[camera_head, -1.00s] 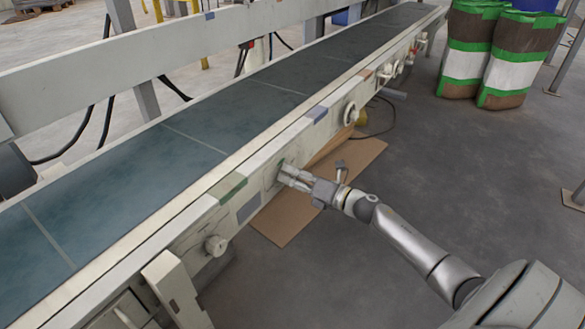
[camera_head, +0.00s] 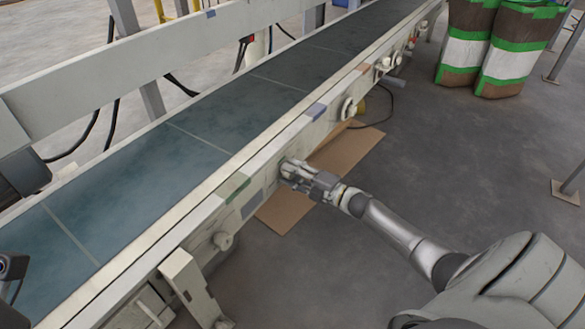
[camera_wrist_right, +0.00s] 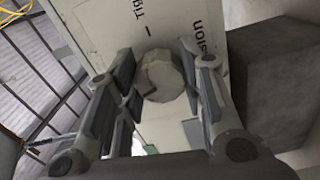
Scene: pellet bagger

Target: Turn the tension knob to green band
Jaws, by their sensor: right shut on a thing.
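The tension knob (camera_wrist_right: 163,77) is a pale, faceted round knob on a light panel with partly cut-off black lettering, seen in the right wrist view. A short black mark stands on the panel above it. My right gripper (camera_wrist_right: 160,82) is shut on the knob, one finger pair on each side. In the head view my right gripper (camera_head: 285,170) is at the near side of the conveyor frame and hides the knob. I cannot make out a green band around the knob in either current view. My left gripper's fingers are not in view.
The conveyor belt (camera_head: 190,145) runs diagonally behind the side rail. Other pale knobs sit along the frame, one nearer (camera_head: 222,240) and one farther (camera_head: 348,107). Cardboard (camera_head: 285,208) lies on the floor below. Striped bags (camera_head: 505,55) stand at the upper right.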

